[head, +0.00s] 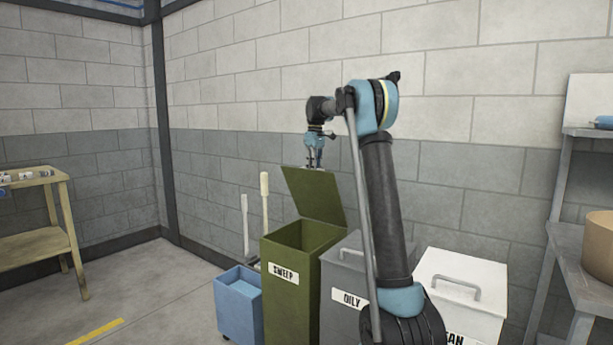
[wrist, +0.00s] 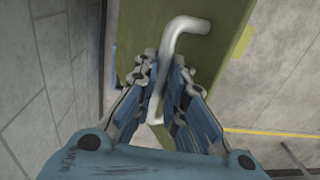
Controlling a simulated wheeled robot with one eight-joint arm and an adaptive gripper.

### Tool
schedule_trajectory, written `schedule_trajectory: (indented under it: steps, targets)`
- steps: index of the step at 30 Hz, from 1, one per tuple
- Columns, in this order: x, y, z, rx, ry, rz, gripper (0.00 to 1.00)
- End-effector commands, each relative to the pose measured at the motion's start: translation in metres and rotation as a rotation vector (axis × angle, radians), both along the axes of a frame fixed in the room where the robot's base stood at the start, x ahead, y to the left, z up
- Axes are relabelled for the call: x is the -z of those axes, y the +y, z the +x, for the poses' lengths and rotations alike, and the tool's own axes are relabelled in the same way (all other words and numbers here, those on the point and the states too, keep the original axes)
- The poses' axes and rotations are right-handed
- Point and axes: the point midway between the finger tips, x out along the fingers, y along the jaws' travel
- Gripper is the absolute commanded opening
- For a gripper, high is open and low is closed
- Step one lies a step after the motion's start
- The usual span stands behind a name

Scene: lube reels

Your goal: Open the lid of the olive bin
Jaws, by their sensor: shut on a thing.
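The olive bin (head: 285,283) with a "SWEEP" label stands left of a grey bin. Its olive lid (head: 314,195) is raised and tilted up, and the bin's opening shows. My gripper (head: 314,165) is at the top edge of the lid, behind it in the head view. In the wrist view my gripper (wrist: 168,88) is shut on the lid's pale handle (wrist: 181,27). The handle runs between the fingers, and the lid (wrist: 222,62) lies behind it. The handle is mostly hidden in the head view.
A grey bin (head: 341,308) marked "OILY" and a white bin (head: 470,272) stand to the right, both with lids down. A blue bin (head: 238,300) stands left, with two upright handles behind it. A bench (head: 45,240) is at far left, shelving at right. The left floor is mostly clear.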

Motion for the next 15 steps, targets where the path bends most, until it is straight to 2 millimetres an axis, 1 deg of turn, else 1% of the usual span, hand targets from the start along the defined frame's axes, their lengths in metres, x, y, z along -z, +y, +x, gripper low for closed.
schedule_trajectory:
  steps: [1,5,15]
  targets:
    - [0.002,-0.005,0.008,0.002,-0.004,-0.002,0.0]
    - [-0.003,-0.012,0.018,0.001,0.021,0.017,0.0]
    - [-0.017,-0.019,0.025,-0.005,0.08,0.068,0.0]
